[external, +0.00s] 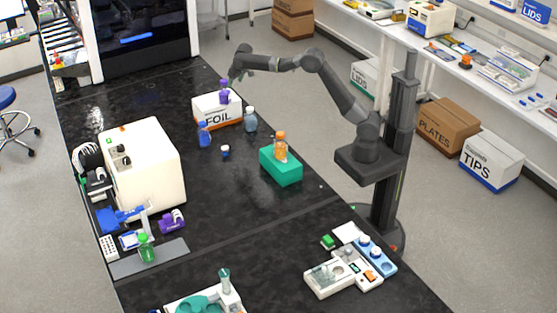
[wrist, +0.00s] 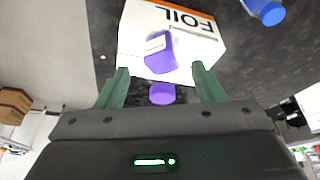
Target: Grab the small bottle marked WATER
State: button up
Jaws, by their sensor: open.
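My gripper (external: 236,76) is open above the white FOIL box (external: 208,112), at the far part of the black bench. A small purple bottle (external: 224,92) stands on that box, just below my gripper. In the wrist view, the purple bottle (wrist: 160,58) shows between my open fingers (wrist: 160,70), with its cap towards me; its small white label is too small to read. Other bottles are blue (external: 203,135), grey-blue (external: 250,119), orange (external: 281,147) on a teal block (external: 281,171), and green (external: 146,248). I cannot read WATER on any of them.
A small dark-blue capped item (external: 225,152) lies near the blue bottle. A large cream instrument (external: 143,165) stands at the left of the bench. Pale devices (external: 345,270) sit at the near right. Bare black bench lies between the instrument and the teal block.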

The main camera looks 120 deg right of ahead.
aim_at(250, 108)
jog(key=s+a+f+m+g+h+b, duration=0.2)
jog(key=s+a+f+m+b, duration=0.2)
jog(key=a+f+m+b, duration=0.45)
jog(key=f, duration=0.1)
jog(key=d+f+n, duration=0.1)
jog(key=f, duration=0.1)
jog(key=s+d+f+n, duration=0.1)
jog(key=f, duration=0.1)
jog(key=shift+s, duration=0.1)
jog(key=shift+g, duration=0.3)
jog(key=x, duration=0.2)
jog(key=p+x, duration=0.1)
jog(key=x, duration=0.1)
jog(key=shift+s+d, duration=0.2)
jog(key=shift+s, duration=0.05)
jog(key=shift+d+f, duration=0.3)
jog(key=shift+f, duration=0.15)
grip_shut()
